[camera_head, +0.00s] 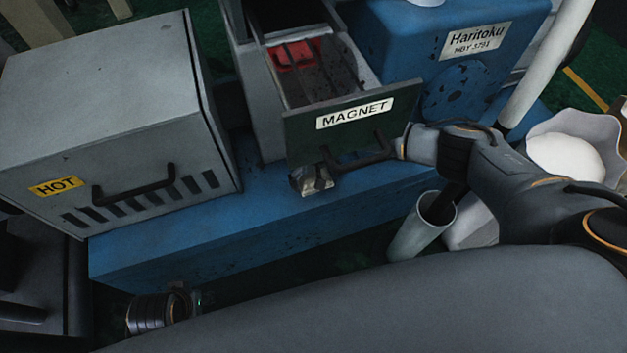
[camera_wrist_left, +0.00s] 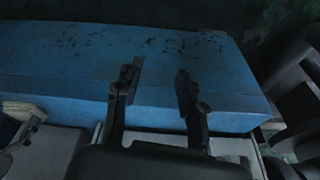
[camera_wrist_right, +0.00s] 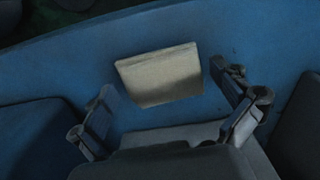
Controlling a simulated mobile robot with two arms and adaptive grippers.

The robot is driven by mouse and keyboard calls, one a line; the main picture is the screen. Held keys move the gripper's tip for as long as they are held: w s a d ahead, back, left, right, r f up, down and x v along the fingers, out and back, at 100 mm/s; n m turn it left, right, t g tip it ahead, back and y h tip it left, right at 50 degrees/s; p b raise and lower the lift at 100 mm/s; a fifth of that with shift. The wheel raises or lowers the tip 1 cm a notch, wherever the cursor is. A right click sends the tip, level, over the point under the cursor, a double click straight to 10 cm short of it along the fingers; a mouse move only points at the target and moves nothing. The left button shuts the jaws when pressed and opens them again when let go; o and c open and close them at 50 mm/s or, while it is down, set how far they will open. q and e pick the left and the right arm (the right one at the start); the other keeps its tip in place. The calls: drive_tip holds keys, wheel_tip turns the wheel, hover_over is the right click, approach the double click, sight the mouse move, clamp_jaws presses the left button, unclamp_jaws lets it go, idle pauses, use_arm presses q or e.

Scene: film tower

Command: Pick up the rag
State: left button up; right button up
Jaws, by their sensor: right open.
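A pale beige, folded-looking piece, apparently the rag (camera_wrist_right: 158,72), lies on the blue base in the right wrist view. My right gripper (camera_wrist_right: 162,80) is open, its fingers on either side of it with gaps; I see no grip. In the head view a small pale crumpled thing (camera_head: 312,181), likely the same rag, shows on the base below the drawer front; the drawer handle hides part of the area and my right fingers are unclear. A beige edge also shows at left in the left wrist view (camera_wrist_left: 22,110). My left gripper (camera_wrist_left: 158,70) is open and empty over the blue base.
The open drawer (camera_head: 350,112) marked MAGNET, with its dark handle (camera_head: 358,153), overhangs the spot. A grey HOT box (camera_head: 110,120) stands left. A grey tube (camera_head: 422,228) and a white bowl-like container (camera_head: 590,130) are right. The base's front left (camera_head: 200,235) is clear.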

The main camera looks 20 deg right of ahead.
drive_tip(key=c, duration=0.7)
drive_tip(key=shift+r, duration=0.1)
drive_tip(key=shift+r, duration=0.15)
wheel_tip(320, 180, up, 8)
drive_tip(key=p, duration=0.3)
use_arm(q)
wheel_tip(320, 180, down, 11)
drive_tip(key=s, duration=0.2)
drive_tip(key=shift+s+g, duration=0.3)
use_arm(e)
drive_tip(key=shift+r, duration=0.8)
use_arm(q)
drive_tip(key=shift+a+r, duration=0.1)
